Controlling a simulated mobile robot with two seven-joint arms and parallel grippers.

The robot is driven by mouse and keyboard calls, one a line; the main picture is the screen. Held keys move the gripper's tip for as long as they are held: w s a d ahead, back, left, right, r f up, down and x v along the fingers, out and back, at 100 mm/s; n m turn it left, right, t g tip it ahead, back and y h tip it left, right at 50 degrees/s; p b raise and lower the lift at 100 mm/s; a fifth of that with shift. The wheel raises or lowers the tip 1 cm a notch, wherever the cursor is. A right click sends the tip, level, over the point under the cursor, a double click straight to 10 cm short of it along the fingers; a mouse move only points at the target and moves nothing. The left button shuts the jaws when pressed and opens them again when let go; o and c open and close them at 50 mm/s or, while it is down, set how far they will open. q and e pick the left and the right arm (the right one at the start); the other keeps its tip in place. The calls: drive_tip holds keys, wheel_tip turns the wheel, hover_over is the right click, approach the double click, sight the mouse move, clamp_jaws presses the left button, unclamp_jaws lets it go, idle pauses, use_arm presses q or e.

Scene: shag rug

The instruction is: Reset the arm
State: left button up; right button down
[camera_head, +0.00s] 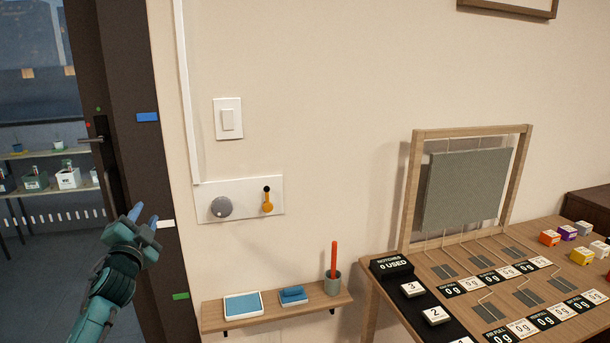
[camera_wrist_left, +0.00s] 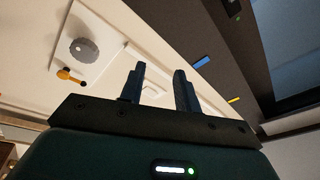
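My left arm comes in from the lower left in the head view, and its teal gripper (camera_head: 145,214) is raised in front of the dark door frame. The gripper is open and empty. In the left wrist view its two dark blue fingers (camera_wrist_left: 158,78) stand apart with nothing between them, and the pale wall shows behind them. It touches nothing that I can see. My right gripper is not in view.
A wall panel (camera_head: 242,187) with a grey knob (camera_head: 221,207) and orange lever (camera_head: 267,204) is right of the gripper, below a light switch (camera_head: 228,118). A small shelf (camera_head: 335,299) sits below. A wooden table (camera_head: 546,263) with blocks and labels stands right.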

use_arm(q)
drive_tip(key=s+d+f+n+g+h, duration=0.25)
drive_tip(key=s+d+f, duration=0.25)
drive_tip(key=f, duration=0.5)
drive_tip(key=s+d+f+n+g+h, duration=0.1)
drive_tip(key=s+d+f+n+g, duration=0.3)
drive_tip(key=f, duration=0.6)
drive_tip(key=s+d+f+g+h, duration=0.1)
drive_tip(key=s+d+f, duration=0.2)
drive_tip(key=s, duration=0.7)
drive_tip(key=s+d+f+g, duration=0.1)
drive_tip(key=s+d+f, duration=0.3)
drive_tip(key=s, duration=0.6)
drive_tip(key=s+d+f+g+h, duration=0.1)
drive_tip(key=s+d+f, duration=0.3)
drive_tip(key=s, duration=0.6)
drive_tip(key=shift+s+d+f+n+h, duration=0.2)
drive_tip(key=shift+d+n+h, duration=0.15)
drive_tip(key=shift+d, duration=0.55)
